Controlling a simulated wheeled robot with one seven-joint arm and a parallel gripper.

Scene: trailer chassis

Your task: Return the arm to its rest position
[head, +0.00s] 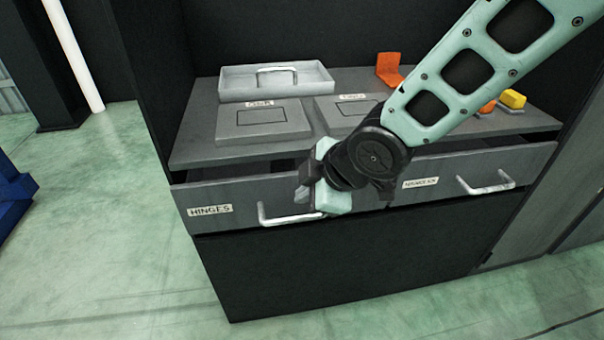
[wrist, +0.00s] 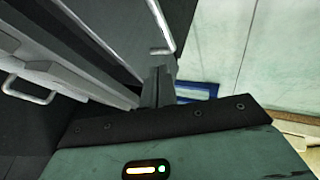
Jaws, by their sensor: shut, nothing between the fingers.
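My gripper (head: 303,192) is at the end of my pale green arm, which reaches in from the upper right in the head view. It hangs in front of the cabinet, close to the handle of the drawer labelled HINGES (head: 235,205). The gripper is shut and empty. In the wrist view its dark fingers (wrist: 158,86) are together, with a metal bar handle (wrist: 160,22) just beyond them. I cannot tell whether the fingers touch the handle. The arm hides part of the drawer fronts and worktop.
The cabinet top (head: 195,147) holds a grey tray (head: 277,80), two flat grey plates, an orange bracket (head: 389,69) and a yellow block (head: 512,99). A second drawer (head: 440,180) with a bar handle is at right. Both drawers stand slightly open.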

